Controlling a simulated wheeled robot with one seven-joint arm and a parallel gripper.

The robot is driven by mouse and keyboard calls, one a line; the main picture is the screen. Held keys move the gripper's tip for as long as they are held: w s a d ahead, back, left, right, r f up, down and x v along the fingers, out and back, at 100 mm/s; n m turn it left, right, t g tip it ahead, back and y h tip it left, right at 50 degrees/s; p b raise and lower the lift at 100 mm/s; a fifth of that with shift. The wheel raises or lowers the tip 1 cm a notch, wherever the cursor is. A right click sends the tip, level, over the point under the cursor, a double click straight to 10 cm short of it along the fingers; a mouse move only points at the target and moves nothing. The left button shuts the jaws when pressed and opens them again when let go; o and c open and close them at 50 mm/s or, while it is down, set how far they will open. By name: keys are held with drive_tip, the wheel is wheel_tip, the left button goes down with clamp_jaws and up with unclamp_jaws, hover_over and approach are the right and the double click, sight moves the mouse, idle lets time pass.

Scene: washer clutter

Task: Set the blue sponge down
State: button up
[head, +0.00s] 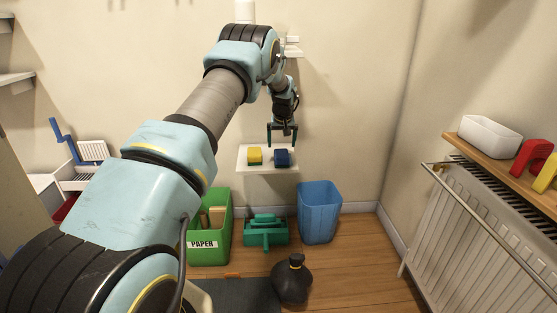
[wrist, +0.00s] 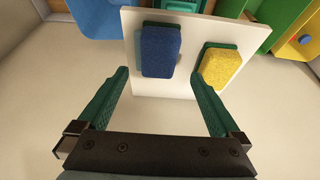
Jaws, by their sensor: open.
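The blue sponge (head: 281,158) lies on a small white wall shelf (head: 257,170), to the right of a yellow sponge (head: 254,155). In the wrist view the blue sponge (wrist: 161,51) rests on the white shelf (wrist: 185,92), and the yellow sponge (wrist: 221,67) is to its right. My gripper (head: 282,140) is just above the blue sponge in the head view. In the wrist view my gripper (wrist: 165,84) has its two green fingers wide apart, with nothing held between them. The blue sponge lies beyond the fingertips.
Below the shelf stand a green PAPER bin (head: 222,243), a green caddy (head: 265,230) and a blue bin (head: 319,212). A dark round bottle (head: 292,280) stands on the floor. A radiator (head: 475,225) with a wooden shelf and a white tub (head: 489,136) is at the right.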

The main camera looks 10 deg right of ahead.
sight(282, 153)
drive_tip(key=shift+b+x, duration=0.35)
drive_tip(key=shift+x, duration=2.6)
drive_tip(key=shift+d, duration=0.1)
drive_tip(key=shift+f, duration=0.25)
